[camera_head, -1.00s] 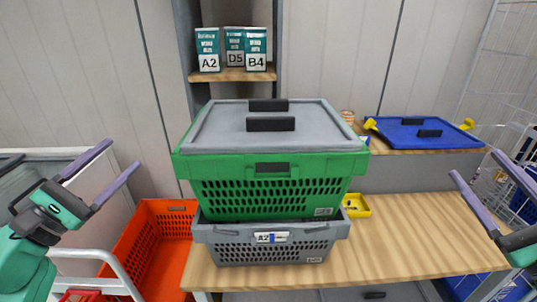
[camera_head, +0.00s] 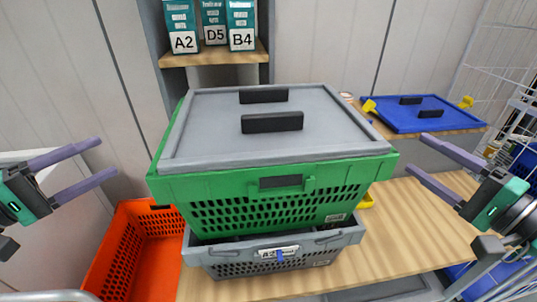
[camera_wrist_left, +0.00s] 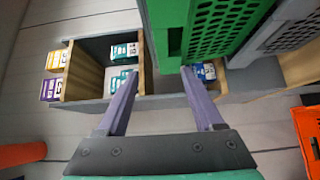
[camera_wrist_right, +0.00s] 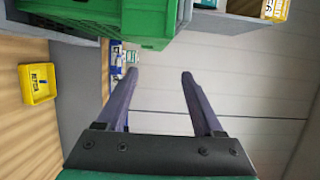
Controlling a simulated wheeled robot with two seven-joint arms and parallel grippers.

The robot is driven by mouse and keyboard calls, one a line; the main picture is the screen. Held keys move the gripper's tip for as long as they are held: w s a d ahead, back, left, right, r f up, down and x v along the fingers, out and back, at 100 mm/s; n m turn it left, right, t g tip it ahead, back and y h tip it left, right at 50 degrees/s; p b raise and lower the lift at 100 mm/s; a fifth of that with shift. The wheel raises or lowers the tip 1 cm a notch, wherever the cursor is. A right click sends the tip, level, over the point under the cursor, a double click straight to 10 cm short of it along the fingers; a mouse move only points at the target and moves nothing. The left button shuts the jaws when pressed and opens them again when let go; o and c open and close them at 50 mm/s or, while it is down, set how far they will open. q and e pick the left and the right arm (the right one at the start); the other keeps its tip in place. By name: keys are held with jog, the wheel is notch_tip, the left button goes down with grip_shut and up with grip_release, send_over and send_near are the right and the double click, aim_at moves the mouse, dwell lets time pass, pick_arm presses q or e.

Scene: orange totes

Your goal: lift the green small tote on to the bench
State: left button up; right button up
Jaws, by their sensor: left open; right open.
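The green tote (camera_head: 220,185) has a grey lid with two black handles. It sits on a grey tote (camera_head: 218,257) labelled A2, which stands on the wooden bench (camera_head: 400,245). My left gripper (camera_head: 108,157) is open and empty, to the left of the green tote and apart from it. In the left wrist view the green tote (camera_wrist_left: 180,28) is beyond the open fingers. My right gripper (camera_head: 415,152) is open and empty, to the right of the green tote. The right wrist view shows the green tote (camera_wrist_right: 115,18) at the top left, beyond the fingers.
An orange tote (camera_head: 125,255) stands left of the bench. A blue lid (camera_head: 415,115) lies on a surface at the back right. A shelf (camera_head: 215,58) with labelled boxes is behind. A small yellow bin (camera_wrist_right: 38,84) is on the bench. A wire cage (camera_head: 500,60) stands right.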

aim_at(167, 129)
pick_arm(q)
jog(key=x, duration=1.4)
jog(key=shift+w+a+f, duration=0.1)
jog(key=shift+w+f, duration=0.15)
jog(key=shift+w, duration=0.25)
pick_arm(e)
jog(key=x, duration=1.5)
jog(key=shift+f, duration=0.1)
pick_arm(q)
jog(key=shift+s, duration=0.15)
pick_arm(e)
jog(key=shift+s, duration=0.1)
pick_arm(q)
grip_shut()
pick_arm(e)
grip_shut()
pick_arm(q)
jog(key=shift+r, duration=0.1)
